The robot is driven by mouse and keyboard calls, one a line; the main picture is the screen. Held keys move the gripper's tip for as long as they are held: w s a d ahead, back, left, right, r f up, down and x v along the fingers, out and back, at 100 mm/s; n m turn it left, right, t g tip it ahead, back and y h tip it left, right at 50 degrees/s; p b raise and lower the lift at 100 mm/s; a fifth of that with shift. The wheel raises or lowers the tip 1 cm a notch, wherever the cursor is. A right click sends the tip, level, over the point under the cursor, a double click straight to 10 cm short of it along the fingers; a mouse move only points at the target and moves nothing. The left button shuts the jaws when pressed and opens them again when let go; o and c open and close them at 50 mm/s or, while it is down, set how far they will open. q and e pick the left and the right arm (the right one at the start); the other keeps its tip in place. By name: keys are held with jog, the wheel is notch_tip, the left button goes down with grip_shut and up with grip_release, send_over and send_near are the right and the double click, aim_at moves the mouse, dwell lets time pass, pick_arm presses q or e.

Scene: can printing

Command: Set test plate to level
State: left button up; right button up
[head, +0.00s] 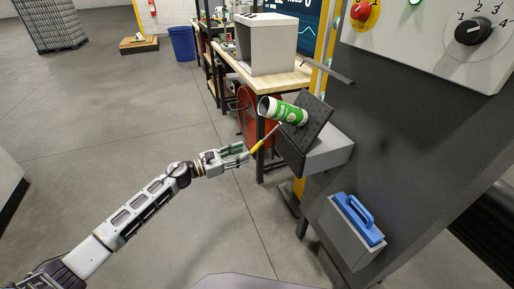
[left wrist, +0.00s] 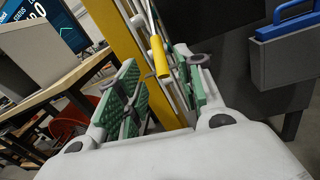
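The test plate (head: 312,112) is a dark, ridged plate on the side of the grey machine in the head view, clearly tilted. A green and white can (head: 284,110) lies across it. A thin lever with a yellow grip (head: 263,141) sticks out from the plate towards my left gripper (head: 243,151). In the left wrist view, the yellow grip (left wrist: 159,57) shows between the green finger pads of the left gripper (left wrist: 160,82). The fingers are apart, with gaps beside the grip. My right gripper is not in view.
A grey bracket (head: 325,152) supports the plate. A blue-handled grey box (head: 352,225) is mounted lower on the machine (head: 420,150). A workbench (head: 278,82) and a red reel (head: 250,115) stand behind.

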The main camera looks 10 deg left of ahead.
aim_at(253, 149)
pick_arm(q)
jog(key=shift+p+x, duration=0.35)
jog(key=shift+x, duration=3.4)
jog(key=shift+c, duration=0.4)
grip_shut()
